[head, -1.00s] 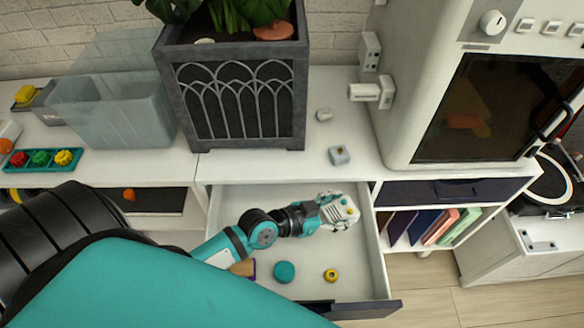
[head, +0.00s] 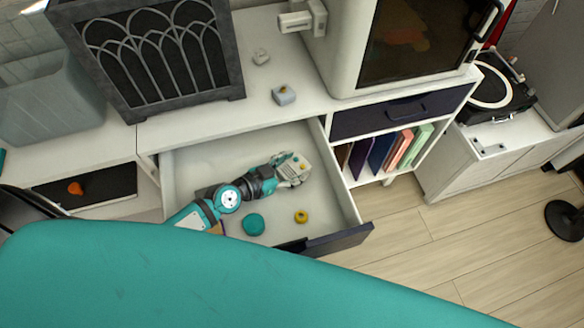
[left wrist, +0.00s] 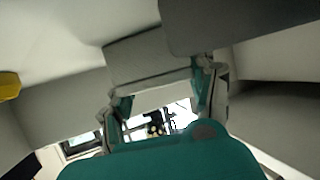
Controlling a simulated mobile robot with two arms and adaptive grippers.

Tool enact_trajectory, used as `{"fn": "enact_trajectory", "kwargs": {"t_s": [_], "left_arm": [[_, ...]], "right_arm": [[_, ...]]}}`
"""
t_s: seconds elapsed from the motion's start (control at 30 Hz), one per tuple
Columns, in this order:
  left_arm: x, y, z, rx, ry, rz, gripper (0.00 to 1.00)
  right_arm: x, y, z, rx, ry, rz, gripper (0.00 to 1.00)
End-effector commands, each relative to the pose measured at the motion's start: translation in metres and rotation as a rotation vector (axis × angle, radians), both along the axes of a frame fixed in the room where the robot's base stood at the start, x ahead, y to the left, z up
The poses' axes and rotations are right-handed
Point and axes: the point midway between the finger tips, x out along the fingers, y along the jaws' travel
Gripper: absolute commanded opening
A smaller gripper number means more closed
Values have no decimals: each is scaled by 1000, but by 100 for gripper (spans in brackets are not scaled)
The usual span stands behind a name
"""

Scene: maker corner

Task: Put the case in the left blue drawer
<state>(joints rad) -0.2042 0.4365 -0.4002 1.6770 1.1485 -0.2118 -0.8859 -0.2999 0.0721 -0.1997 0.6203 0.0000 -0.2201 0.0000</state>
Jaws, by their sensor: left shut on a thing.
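The drawer with the dark blue front (head: 338,241) is pulled open below the white cabinet top. My left gripper (head: 287,172) is over the drawer's inside, toward its right end. In the left wrist view the grey-white case (left wrist: 150,62) sits between the fingertips of my left gripper (left wrist: 160,88). I cannot tell whether the case touches the drawer floor. My right gripper is not in view.
A teal round piece (head: 253,224) and a yellow ring (head: 301,216) lie in the drawer. A closed dark blue drawer (head: 375,117) is to the right, above several upright books (head: 381,152).

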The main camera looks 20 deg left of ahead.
Motion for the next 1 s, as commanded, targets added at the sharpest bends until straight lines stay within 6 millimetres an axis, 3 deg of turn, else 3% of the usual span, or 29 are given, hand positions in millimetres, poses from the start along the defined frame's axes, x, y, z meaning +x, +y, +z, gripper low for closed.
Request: {"fn": "enact_trajectory", "kwargs": {"t_s": [0.2,0.23,0.4,0.73,1.0], "left_arm": [[0,0,-3,-1,-1,0,21],[0,0,-2,0,0,0,60],[0,0,-2,-1,1,0,81],[0,0,3,-1,1,-1,81],[-38,26,17,5,3,-2,81]], "right_arm": [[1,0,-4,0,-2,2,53],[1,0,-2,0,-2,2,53],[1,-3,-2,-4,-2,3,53],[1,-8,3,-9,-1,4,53],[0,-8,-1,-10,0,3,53]]}}
